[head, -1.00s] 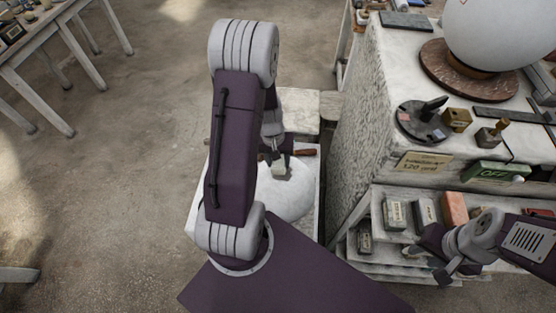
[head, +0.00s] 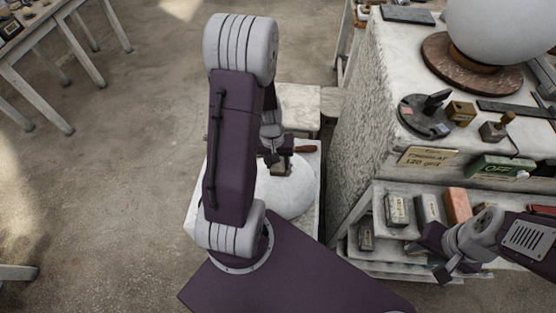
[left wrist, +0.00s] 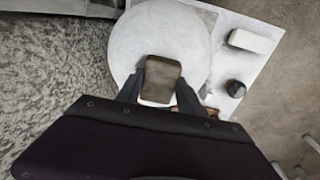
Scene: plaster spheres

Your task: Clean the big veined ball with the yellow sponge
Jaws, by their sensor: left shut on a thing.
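A big white ball (head: 289,197) sits on a pale stand (head: 309,208) below my left arm, partly hidden by it. It fills the top middle of the left wrist view (left wrist: 150,35); I cannot make out veins. My left gripper (head: 281,163) is shut on a brownish-grey block with a pale edge, clearer in the left wrist view (left wrist: 161,80). The block is over the ball; contact is unclear. Its colour does not read as yellow. My right gripper (head: 440,268) is beside the shelves; its finger opening is unclear.
A larger pale sphere (head: 503,30) stands on a brown round base (head: 470,70) on the stone counter. Shelves (head: 385,240) with several blocks are below. In the left wrist view, a white block (left wrist: 252,41) and a dark round thing (left wrist: 235,88) lie beside the ball.

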